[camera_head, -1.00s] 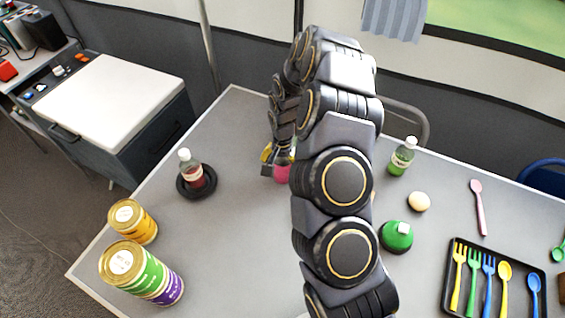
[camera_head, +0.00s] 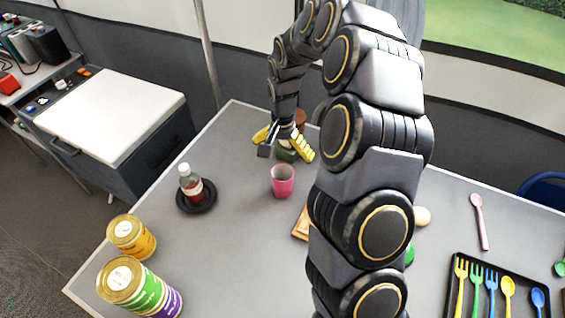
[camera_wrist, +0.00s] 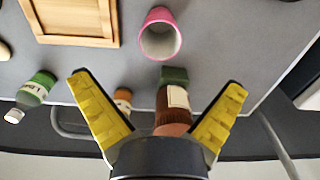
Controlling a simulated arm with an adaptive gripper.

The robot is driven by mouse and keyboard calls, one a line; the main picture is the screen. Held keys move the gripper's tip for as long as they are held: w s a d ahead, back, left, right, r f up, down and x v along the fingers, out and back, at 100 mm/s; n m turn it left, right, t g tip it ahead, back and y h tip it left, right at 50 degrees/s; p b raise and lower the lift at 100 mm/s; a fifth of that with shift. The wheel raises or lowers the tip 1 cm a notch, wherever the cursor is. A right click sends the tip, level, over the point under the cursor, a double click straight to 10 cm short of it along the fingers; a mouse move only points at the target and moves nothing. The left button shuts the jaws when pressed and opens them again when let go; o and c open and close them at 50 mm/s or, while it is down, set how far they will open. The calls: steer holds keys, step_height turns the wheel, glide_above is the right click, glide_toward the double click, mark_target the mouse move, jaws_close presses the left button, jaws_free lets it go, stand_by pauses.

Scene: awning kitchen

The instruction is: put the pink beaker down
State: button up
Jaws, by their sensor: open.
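The pink beaker (camera_head: 283,184) stands upright on the grey table, its open mouth up. In the wrist view the beaker (camera_wrist: 160,18) is at the top centre, beyond the fingertips and apart from them. My gripper (camera_head: 284,142) is on the far side of the beaker, with its yellow-padded fingers spread wide. In the wrist view my gripper (camera_wrist: 160,84) is open, with nothing held. A brown bottle with a white label and a green end (camera_wrist: 174,98) shows between the fingers; I cannot tell how close it is to them.
A wooden tray (camera_head: 299,223) lies right of the beaker, partly behind my arm. A red-liquid bottle (camera_head: 190,184) stands on a dark coaster (camera_head: 209,203) at left. Two cans (camera_head: 132,237) (camera_head: 139,287) stand front left. A cutlery tray (camera_head: 452,290) is front right.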

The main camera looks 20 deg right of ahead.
steer(key=s+a+r+n, duration=0.5)
steer(key=s+r, duration=0.6)
steer(key=s+r+n+g, duration=0.1)
steer(key=s+r+n, duration=0.1)
steer(key=s, duration=0.7)
steer(key=s+a+r+n, duration=0.1)
steer(key=s+r+n, duration=0.1)
steer(key=s, duration=0.8)
steer(key=shift+s+r+g, duration=0.15)
steer(key=shift+s+g, duration=0.1)
steer(key=shift+g, duration=0.15)
